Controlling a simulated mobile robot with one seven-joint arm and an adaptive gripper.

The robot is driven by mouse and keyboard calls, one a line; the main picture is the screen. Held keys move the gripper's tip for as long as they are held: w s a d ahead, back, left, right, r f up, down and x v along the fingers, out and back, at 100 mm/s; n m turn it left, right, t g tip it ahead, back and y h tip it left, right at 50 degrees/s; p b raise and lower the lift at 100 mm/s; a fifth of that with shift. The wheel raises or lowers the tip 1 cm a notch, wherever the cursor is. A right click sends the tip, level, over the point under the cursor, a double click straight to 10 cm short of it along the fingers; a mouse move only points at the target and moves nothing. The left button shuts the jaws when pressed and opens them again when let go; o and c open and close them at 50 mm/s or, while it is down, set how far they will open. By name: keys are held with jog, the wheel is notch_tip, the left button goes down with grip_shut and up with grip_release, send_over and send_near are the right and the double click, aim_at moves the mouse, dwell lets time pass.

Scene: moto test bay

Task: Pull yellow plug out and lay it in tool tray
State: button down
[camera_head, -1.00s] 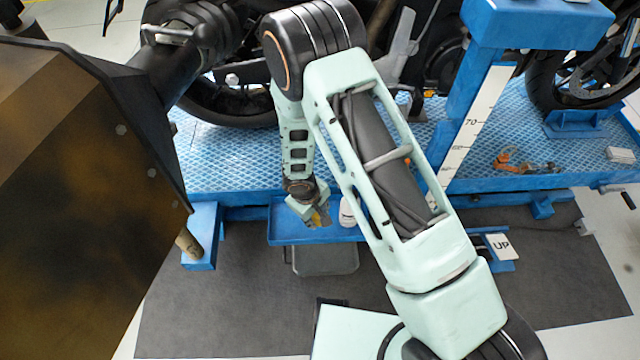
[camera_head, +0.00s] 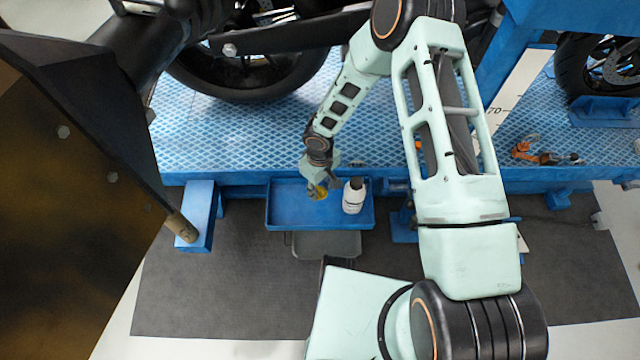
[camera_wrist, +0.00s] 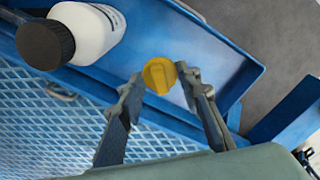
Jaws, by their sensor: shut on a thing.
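The yellow plug (camera_wrist: 159,75), round with a raised bar across its face, sits between my fingertips in the wrist view. My gripper (camera_wrist: 163,85) is shut on it. In the head view, my gripper (camera_head: 318,189) and a bit of yellow plug (camera_head: 317,193) show over the blue tool tray (camera_head: 290,223). The tray floor (camera_wrist: 190,50) shows behind the plug in the wrist view. I cannot tell exactly how high the plug is above the tray floor.
A white bottle with a black cap (camera_head: 353,198) stands in the tray, right of my gripper; it also shows in the wrist view (camera_wrist: 95,35). The blue textured platform (camera_head: 240,140) lies behind the tray. The tray's left part looks clear.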

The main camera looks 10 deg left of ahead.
aim_at(320, 189)
notch_tip(320, 189, down, 7)
jog(key=b, duration=0.3)
jog(key=shift+r, duration=0.2)
jog(key=c, duration=1.9)
grip_release()
jog(key=shift+r, duration=0.15)
notch_tip(320, 189, up, 12)
jog(key=shift+f, duration=0.1)
